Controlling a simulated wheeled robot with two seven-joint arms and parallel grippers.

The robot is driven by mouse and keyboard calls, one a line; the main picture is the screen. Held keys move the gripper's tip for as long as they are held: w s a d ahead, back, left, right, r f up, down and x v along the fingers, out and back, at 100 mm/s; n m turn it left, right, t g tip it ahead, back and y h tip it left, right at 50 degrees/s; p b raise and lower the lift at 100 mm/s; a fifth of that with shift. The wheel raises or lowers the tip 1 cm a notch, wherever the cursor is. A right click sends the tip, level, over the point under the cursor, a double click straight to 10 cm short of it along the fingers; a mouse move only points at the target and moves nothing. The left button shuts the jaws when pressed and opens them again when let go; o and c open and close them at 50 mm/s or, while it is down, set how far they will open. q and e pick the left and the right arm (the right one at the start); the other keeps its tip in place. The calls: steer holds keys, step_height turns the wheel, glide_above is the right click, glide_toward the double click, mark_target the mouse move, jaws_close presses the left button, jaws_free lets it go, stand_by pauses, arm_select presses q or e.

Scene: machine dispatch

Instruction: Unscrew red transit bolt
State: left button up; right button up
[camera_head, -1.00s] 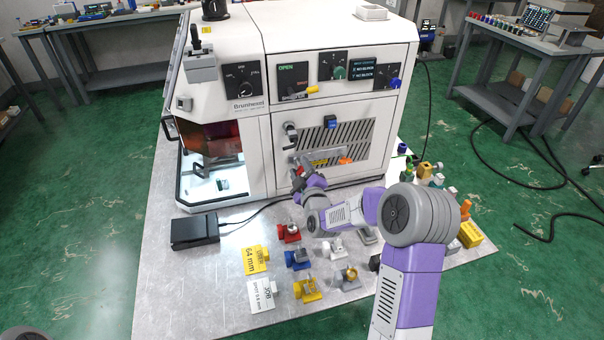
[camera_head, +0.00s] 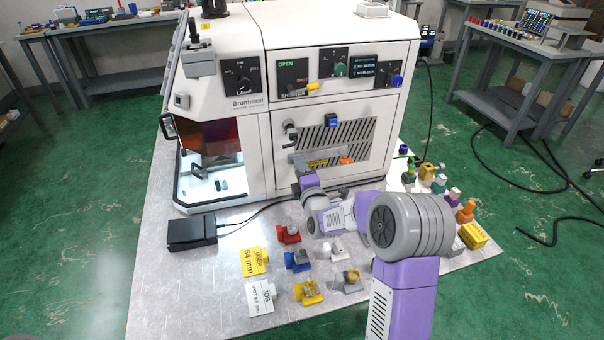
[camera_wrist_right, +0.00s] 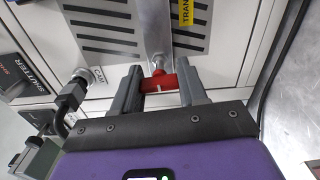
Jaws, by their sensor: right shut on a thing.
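The red transit bolt (camera_wrist_right: 161,82) shows in the right wrist view at the lower end of a metal strap (camera_wrist_right: 157,28) on the machine's white front panel. My right gripper (camera_wrist_right: 161,88) is shut on the bolt's red head, one grey finger on each side. In the head view my right gripper (camera_head: 307,181) is at the lower front of the machine (camera_head: 255,150), below a metal plate with a yellow label (camera_head: 318,162). The bolt is hidden there behind the gripper. My left gripper is not in view.
Red (camera_head: 288,234), blue (camera_head: 298,260) and yellow (camera_head: 308,292) holders stand on the metal table below my arm. More small parts stand at the right. The table's left front is clear.

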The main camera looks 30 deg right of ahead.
stand_by(0.3)
steer(key=n, duration=0.5)
steer(key=o, duration=1)
steer(key=shift+b+v, duration=0.4)
steer(key=shift+v, duration=1.6)
steer(key=shift+c, duration=0.4)
